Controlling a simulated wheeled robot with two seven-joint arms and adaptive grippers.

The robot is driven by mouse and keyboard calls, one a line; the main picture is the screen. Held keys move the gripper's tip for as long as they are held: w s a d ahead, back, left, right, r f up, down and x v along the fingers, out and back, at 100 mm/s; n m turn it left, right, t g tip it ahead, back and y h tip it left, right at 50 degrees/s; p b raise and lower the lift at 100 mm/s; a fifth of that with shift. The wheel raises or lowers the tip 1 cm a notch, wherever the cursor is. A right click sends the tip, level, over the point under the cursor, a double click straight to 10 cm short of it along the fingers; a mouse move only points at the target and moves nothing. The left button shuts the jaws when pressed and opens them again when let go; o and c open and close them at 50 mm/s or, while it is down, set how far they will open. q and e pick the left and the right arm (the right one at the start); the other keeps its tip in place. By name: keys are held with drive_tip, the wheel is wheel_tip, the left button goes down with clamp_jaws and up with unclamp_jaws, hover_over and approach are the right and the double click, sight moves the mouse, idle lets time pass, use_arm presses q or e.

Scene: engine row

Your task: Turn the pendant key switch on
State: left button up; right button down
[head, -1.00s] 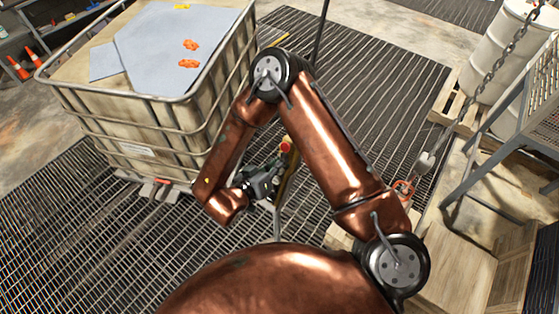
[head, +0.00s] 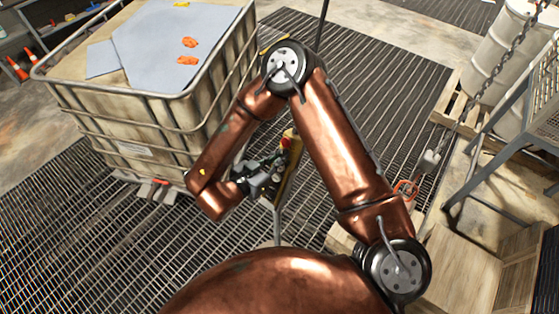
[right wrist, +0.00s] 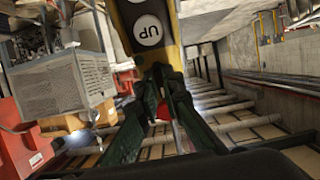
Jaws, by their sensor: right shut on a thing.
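The pendant (head: 289,180) is a narrow yellow box with a red button (head: 286,141) near its top, hanging upright in the head view. In the right wrist view the pendant (right wrist: 148,58) fills the top middle, with a white round button marked UP. My right gripper (head: 274,172) is at the pendant's left side. In the right wrist view its dark green fingers (right wrist: 162,82) close together at the pendant's face, near the UP button. They are shut on a small part there, apparently the key switch, which the fingertips hide. My left gripper is not in view.
A caged tank (head: 75,95) with a grey sheet and orange pieces on top stands at left. A hanging chain (head: 490,75), a grey metal stand (head: 500,150) and white drums (head: 500,55) are at right. Open grating (head: 75,220) covers the floor.

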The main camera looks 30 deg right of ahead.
drive_tip(key=m+b, duration=0.2)
drive_tip(key=m, duration=0.1)
drive_tip(key=shift+w+f+m+g, duration=0.1)
drive_tip(key=shift+f+m+g, duration=0.05)
drive_tip(key=shift+m+g, duration=0.2)
drive_tip(key=shift+m+b, duration=0.95)
drive_tip(key=shift+m, duration=0.8)
drive_tip(key=c, duration=2.1)
unclamp_jaws()
drive_tip(key=v, duration=1.2)
drive_tip(key=shift+w+a, duration=0.1)
drive_tip(key=shift+w, duration=0.1)
